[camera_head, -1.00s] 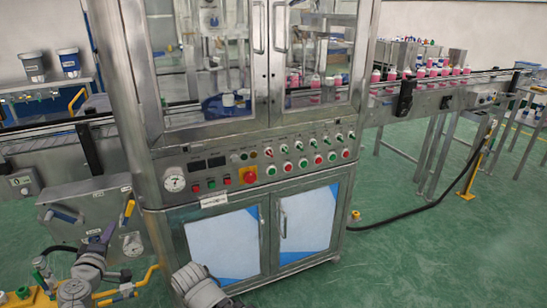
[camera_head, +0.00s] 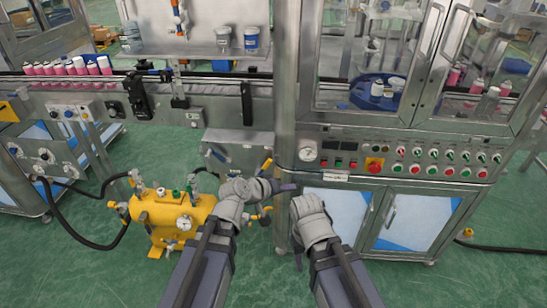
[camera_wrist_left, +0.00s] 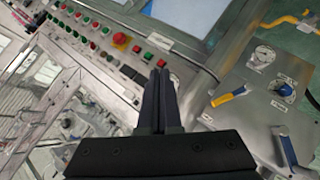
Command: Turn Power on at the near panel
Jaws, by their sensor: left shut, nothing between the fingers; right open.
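The steel control panel (camera_head: 335,148) spans the front of the machine, with a round gauge, dark displays, a red knob on yellow (camera_head: 375,165) and rows of red and green buttons. A grey box (camera_head: 240,150) with a blue handle stands to its left. My left gripper (camera_head: 287,187) is shut and empty, just below and left of the gauge. In the left wrist view its fingers (camera_wrist_left: 161,73) overlap the panel's lower edge near a green button (camera_wrist_left: 148,56); contact cannot be told. My right gripper (camera_head: 298,260) is open, low before the cabinet, its fingers mostly hidden. Labels are unreadable.
A yellow tank (camera_head: 170,212) with valves and a gauge stands left of my left arm. White-blue cabinet doors (camera_head: 405,220) lie under the panel. A conveyor with pink-and-white cans (camera_head: 75,66) runs behind. Green floor is open at the front right.

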